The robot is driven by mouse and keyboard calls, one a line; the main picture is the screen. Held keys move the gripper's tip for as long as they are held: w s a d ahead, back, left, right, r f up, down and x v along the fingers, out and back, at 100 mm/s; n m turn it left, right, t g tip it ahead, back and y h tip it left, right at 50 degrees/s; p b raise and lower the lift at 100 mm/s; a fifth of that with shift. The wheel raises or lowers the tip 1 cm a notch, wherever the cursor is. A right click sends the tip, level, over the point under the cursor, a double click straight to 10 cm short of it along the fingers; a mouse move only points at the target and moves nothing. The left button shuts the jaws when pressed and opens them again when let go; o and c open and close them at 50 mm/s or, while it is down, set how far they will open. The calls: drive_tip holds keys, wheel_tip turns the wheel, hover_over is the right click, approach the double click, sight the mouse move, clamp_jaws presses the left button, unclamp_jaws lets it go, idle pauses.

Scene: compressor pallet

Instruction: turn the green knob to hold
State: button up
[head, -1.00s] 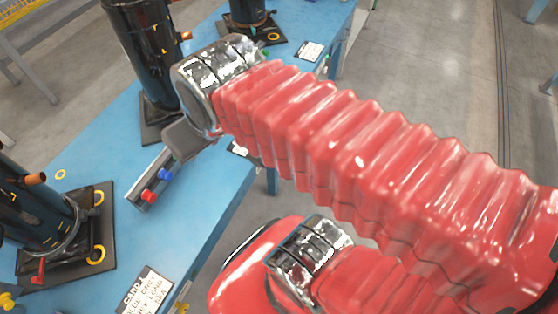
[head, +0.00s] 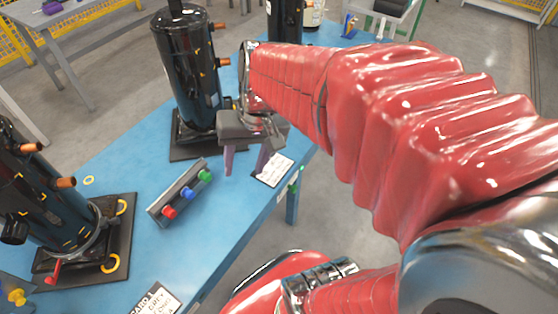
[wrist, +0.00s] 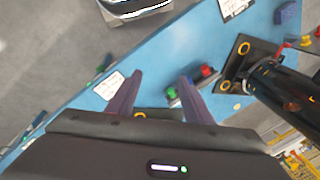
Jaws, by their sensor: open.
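The green knob (head: 205,176) is at the far end of a small grey panel (head: 160,207) on the blue bench, beside a blue knob (head: 188,192) and a red knob (head: 170,211). My gripper (head: 245,172) is open and empty, above the bench to the right of the green knob and apart from it. In the wrist view the green knob (wrist: 172,93) shows between my open fingers (wrist: 161,78), close to the right one. The knob's pointer and any hold mark are too small to read.
Black compressors stand behind (head: 190,75) and left (head: 45,195) of the panel on dark base plates. A printed card (head: 272,170) lies under my gripper. Another green part (head: 295,182) is at the bench edge. Bare blue bench surrounds the panel.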

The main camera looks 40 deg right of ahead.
sight(292, 188)
drive_tip(key=w+d+f+m+t+y, duration=0.3)
drive_tip(key=d+f+m+y, duration=0.8)
drive_tip(key=d+f, duration=0.85)
drive_tip(key=s+d+f+m+t+h, duration=0.2)
drive_tip(key=s+f+m+t, duration=0.1)
drive_tip(key=f, duration=0.4)
drive_tip(key=s+d+f+m+t+h, duration=0.2)
drive_tip(key=s+d+f+m+t, duration=0.1)
drive_tip(key=f+m, duration=0.5)
drive_tip(key=s+d+f+m+t+h, duration=0.3)
drive_tip(key=s+f+m+t, duration=0.2)
drive_tip(key=f+t, duration=0.1)
drive_tip(key=shift+d+f+m, duration=0.25)
drive_tip(key=shift+f+m, duration=0.05)
drive_tip(key=shift+f, duration=0.4)
drive_tip(key=shift+w, duration=0.1)
drive_tip(key=x, duration=1.3)
drive_tip(key=shift+w+a, duration=0.25)
drive_tip(key=shift+w, duration=0.05)
drive_tip(key=shift+r, duration=0.15)
drive_tip(key=shift+c, duration=0.5)
drive_tip(key=c, duration=0.9)
